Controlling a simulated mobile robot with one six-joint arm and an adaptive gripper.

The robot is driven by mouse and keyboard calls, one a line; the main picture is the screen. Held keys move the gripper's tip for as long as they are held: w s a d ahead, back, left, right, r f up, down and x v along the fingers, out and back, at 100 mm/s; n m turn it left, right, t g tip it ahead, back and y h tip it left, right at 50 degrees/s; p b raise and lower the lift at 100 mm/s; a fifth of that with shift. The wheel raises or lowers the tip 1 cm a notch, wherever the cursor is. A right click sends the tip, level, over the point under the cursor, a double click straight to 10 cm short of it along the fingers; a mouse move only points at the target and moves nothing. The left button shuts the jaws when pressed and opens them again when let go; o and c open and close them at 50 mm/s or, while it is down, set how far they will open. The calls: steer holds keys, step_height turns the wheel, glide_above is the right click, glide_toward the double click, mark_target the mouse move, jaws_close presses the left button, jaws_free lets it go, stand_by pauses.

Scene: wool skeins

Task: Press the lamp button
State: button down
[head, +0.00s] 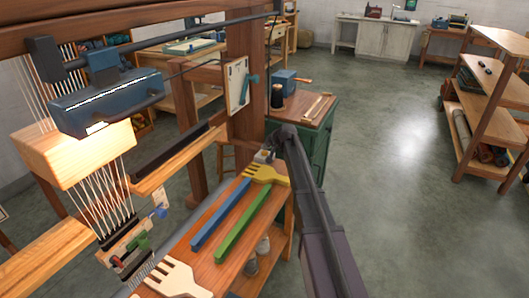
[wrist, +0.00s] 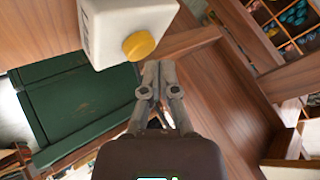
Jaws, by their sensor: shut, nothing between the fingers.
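A white box (wrist: 115,25) with a round orange-yellow button (wrist: 139,45) on its face is at the top of the wrist view. My gripper (wrist: 157,66) is shut and empty, its fingertips close together. In the picture the tips lie just below and right of the button, and a small gap shows between them. How far apart they are in depth I cannot tell. In the head view a small pale block (head: 263,156) sits by the end of my arm, and the button is not clear there. A blue box (head: 105,100) on the loom has a bright glow below it.
The loom's wooden post (head: 246,75) stands beside my arm's end. A bench (head: 205,262) below holds a yellow comb (head: 266,174), a blue bar (head: 221,214) and a green bar (head: 243,224). A green cabinet (head: 290,137) stands behind.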

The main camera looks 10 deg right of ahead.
mark_target(265, 152)
steer(key=shift+r+p, duration=2.7)
steer(key=shift+r, duration=0.2)
steer(key=s+f+g, duration=0.1)
steer(key=s, duration=0.7)
steer(key=s+a+f+n+g+h, duration=0.1)
steer(key=s+f+g, duration=0.1)
steer(key=s, duration=0.6)
steer(key=s+a+f+n+g+h, duration=0.1)
steer(key=s, duration=0.7)
steer(key=shift+s+f, duration=0.15)
steer(key=s+d+n+g+h+p, duration=0.1)
steer(key=s+d+g+h, duration=0.2)
steer(key=s, duration=1.8)
step_height(265, 152, up, 14)
steer(key=a+g+p, duration=0.1)
steer(key=p, duration=1.3)
steer(key=shift+w+a, duration=0.15)
steer(key=shift+w, duration=0.05)
